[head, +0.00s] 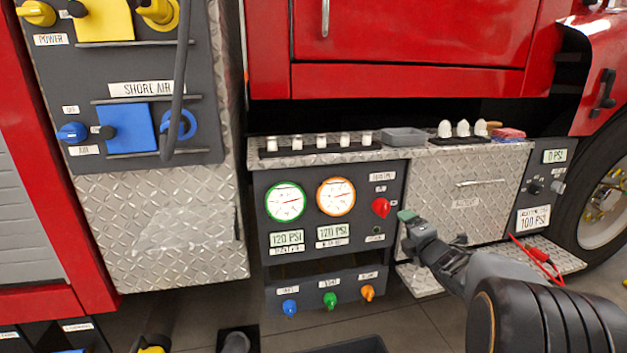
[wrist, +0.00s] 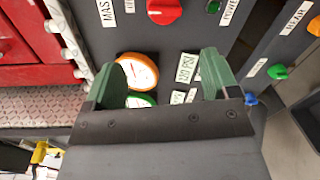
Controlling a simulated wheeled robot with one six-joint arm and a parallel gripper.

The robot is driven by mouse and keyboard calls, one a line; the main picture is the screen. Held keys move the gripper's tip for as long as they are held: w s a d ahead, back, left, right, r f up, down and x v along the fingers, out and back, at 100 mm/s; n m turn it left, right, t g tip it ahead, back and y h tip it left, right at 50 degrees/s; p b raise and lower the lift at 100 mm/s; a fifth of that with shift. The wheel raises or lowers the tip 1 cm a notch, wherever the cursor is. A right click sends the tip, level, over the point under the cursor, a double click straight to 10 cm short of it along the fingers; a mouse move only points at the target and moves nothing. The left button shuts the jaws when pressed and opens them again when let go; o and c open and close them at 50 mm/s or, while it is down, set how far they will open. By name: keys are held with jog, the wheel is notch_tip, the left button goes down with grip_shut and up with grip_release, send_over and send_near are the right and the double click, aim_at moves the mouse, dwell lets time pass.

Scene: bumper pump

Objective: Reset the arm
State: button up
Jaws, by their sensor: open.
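My gripper (head: 408,217) is in front of the right side of the pump panel (head: 260,215), below and right of the red knob (head: 380,207). In the wrist view my gripper (wrist: 158,82) shows two green fingers spread apart with nothing held between them. The orange-rimmed gauge (wrist: 138,72) and the label plates beyond show between the fingers. The red knob also shows at the top of the wrist view (wrist: 164,10). My arm reaches in from the lower right of the head view.
Blue (head: 290,307), green (head: 330,300) and orange (head: 367,292) knobs sit on the lower panel. Above, a diamond-plate ledge holds several small white items, a grey tray (head: 403,135) and white rounded pieces (head: 463,128). A wheel (head: 606,195) stands at the right.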

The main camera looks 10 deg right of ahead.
jog(key=s+a+r+m+g+h+p, duration=0.2)
jog(key=s+r+m+g+p, duration=0.15)
jog(key=r+m+p, duration=0.45)
jog(key=s+a+r+m+g+h+p, duration=0.2)
jog(key=s+a+r+m+p, duration=0.15)
jog(key=r+p, duration=0.75)
jog(key=s+a+r+m+g+y+p, duration=0.1)
jog(key=s+a+r+m+g+p, duration=0.3)
jog(key=s+p, duration=0.5)
jog(key=s+a+r+m+g+y+p, duration=0.1)
jog(key=s+a+r+m+g+p, duration=0.3)
jog(key=s+p, duration=0.5)
notch_tip(320, 180, up, 4)
jog(key=shift+s+a+f+m+y+p, duration=0.25)
jog(key=shift+s+a+m+y+p, duration=0.15)
jog(key=shift+a+m, duration=0.75)
jog(key=shift+c, duration=0.4)
